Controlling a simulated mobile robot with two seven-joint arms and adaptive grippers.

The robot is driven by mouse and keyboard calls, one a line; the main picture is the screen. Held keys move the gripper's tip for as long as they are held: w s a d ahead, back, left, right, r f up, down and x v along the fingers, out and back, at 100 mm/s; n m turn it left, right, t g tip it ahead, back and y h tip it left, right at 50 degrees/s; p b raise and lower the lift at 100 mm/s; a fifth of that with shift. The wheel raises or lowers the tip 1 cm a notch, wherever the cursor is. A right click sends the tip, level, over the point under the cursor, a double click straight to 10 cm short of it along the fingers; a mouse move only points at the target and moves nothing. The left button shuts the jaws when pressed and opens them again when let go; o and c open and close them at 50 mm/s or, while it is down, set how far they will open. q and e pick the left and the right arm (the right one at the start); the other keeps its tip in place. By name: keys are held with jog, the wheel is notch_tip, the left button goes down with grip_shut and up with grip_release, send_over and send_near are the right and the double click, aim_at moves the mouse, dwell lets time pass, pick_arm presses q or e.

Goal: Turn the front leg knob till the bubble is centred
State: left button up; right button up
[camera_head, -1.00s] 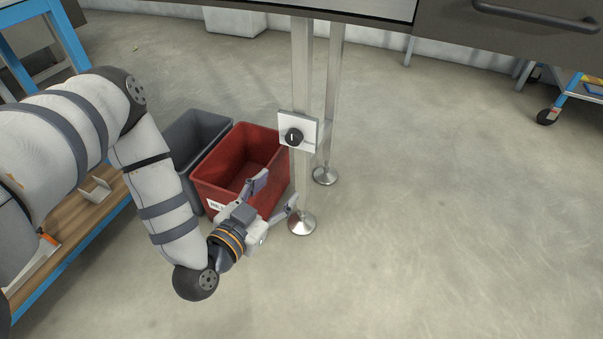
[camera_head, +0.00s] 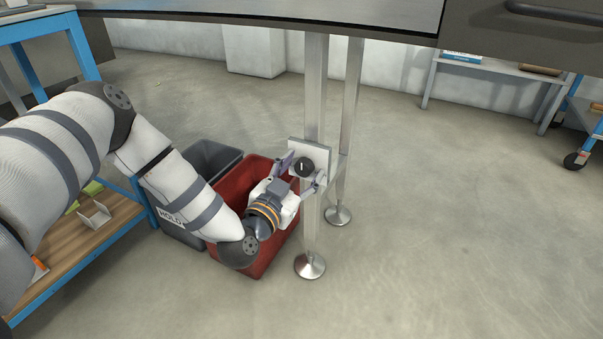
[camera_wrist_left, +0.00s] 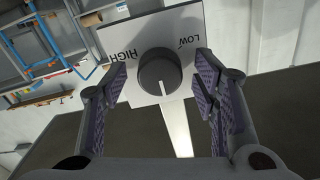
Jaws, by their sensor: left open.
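The black leg knob (camera_head: 304,166) sits on a white plate (camera_head: 323,158) fixed to the front metal leg (camera_head: 315,90). In the left wrist view the knob (camera_wrist_left: 159,72) has a pale pointer line, and its plate reads HIGH and LOW. My left gripper (camera_head: 302,174) is open in front of the knob. In the left wrist view its fingers (camera_wrist_left: 163,85) stand on either side of the knob, with gaps between pads and knob. No bubble level shows in any view. My right gripper is not in view.
A red bin (camera_head: 228,193) and a grey bin labelled HOLD (camera_head: 177,226) stand behind and left of my left gripper. A second leg (camera_head: 350,120) stands behind the front one. A blue-framed bench (camera_head: 70,262) is at left.

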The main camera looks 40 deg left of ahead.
pick_arm(q)
jog(key=shift+c, duration=0.5)
jog(key=c, duration=1.1)
jog(key=shift+o, duration=0.2)
jog(key=shift+r+n+p, duration=0.15)
jog(key=shift+n+p, duration=0.15)
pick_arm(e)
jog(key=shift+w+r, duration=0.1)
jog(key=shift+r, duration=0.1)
pick_arm(q)
jog(key=shift+n+p, duration=0.55)
jog(key=shift+n, duration=0.05)
jog(key=n+p, duration=0.1)
jog(key=n, duration=0.1)
jog(key=shift+n, duration=0.3)
jog(key=n+p, duration=0.1)
jog(key=n, duration=0.2)
jog(key=shift+n+p, duration=0.4)
jog(key=shift+n, duration=1.7)
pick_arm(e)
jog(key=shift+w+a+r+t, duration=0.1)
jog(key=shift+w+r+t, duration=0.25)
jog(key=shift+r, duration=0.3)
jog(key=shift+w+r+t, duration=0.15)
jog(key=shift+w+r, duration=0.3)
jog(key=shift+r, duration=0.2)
pick_arm(q)
jog(key=shift+f, duration=0.2)
